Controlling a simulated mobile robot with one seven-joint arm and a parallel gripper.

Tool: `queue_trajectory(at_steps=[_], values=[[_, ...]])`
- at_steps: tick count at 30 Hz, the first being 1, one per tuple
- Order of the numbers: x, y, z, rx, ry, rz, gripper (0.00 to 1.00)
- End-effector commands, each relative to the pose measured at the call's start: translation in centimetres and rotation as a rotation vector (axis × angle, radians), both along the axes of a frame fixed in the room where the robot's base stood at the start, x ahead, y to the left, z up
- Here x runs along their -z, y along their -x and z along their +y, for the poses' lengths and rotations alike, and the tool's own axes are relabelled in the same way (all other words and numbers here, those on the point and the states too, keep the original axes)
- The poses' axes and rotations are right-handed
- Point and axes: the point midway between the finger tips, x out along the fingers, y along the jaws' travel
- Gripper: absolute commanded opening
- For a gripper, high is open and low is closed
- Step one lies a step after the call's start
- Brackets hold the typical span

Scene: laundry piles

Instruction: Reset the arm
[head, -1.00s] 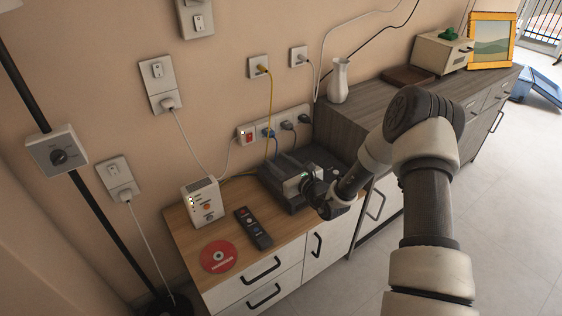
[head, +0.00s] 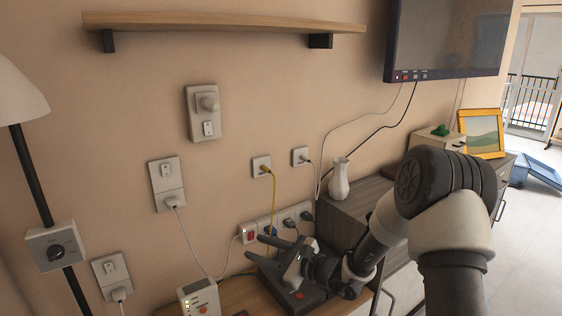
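My gripper (head: 256,248) is at the lower middle of the head view, at the end of my bent arm, which comes in from the right. Its two dark fingers point left and stand apart, with nothing seen between them. It is in front of the power strip on the wall and appears over the black device (head: 297,298) on the low cabinet. The gripper and forearm hide part of that device. I cannot tell the exact gap between them.
A white vase (head: 339,180) stands on the grey cabinet (head: 345,207) behind the arm. A yellow cable (head: 274,205) and other cords run down the wall. A shelf (head: 225,22) and a television (head: 445,40) are above. A lamp pole (head: 32,180) stands left.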

Motion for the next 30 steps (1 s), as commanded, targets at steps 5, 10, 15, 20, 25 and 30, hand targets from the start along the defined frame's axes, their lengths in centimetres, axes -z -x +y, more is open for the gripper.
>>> queue_trajectory(at_steps=[5, 10, 15, 20, 25, 30], values=[[-7.1, 8.6, 2.7, -0.349, 0.299, -0.216, 0.38], [-10.1, 16.8, 1.5, -0.624, 0.619, -0.392, 0.38], [-11.6, 23.6, -2.7, -0.839, 0.972, -0.547, 0.38], [-12.8, 28.1, -8.2, -0.977, 1.303, -0.658, 0.38], [-14.0, 30.5, -13.0, -1.049, 1.565, -0.726, 0.38], [-15.3, 32.1, -16.7, -1.084, 1.771, -0.768, 0.38]])
